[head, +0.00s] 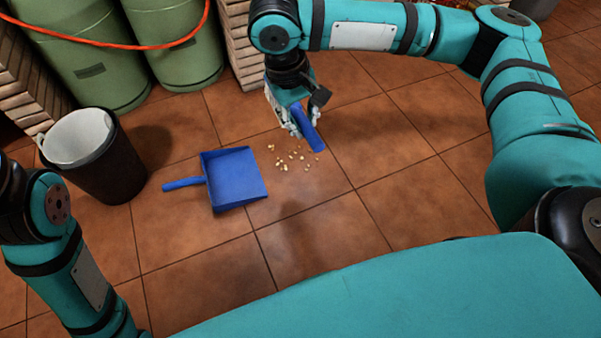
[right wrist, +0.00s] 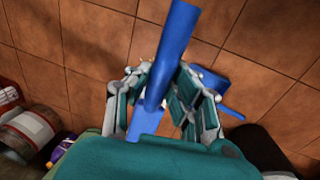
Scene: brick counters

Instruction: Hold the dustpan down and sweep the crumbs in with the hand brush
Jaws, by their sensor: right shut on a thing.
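A blue dustpan (head: 236,178) lies on the tiled floor, its handle pointing left and its open side to the right. Loose pale crumbs (head: 291,160) are scattered on the floor just right of the dustpan, outside it. My right gripper (head: 305,126) is shut on the blue hand brush (head: 309,134), held beside the far right edge of the crumbs. In the right wrist view the hand brush (right wrist: 174,48) passes between the fingers, with the dustpan (right wrist: 206,77) partly hidden behind them. Whether the brush touches the floor I cannot tell. My left arm shows at lower left; its gripper is out of frame.
A black bin (head: 112,170) with a white liner stands left of the dustpan. Green cylinders (head: 172,50) with an orange hose (head: 110,46) stand behind, next to a brick pillar (head: 240,45). The floor in front of the dustpan and crumbs is clear.

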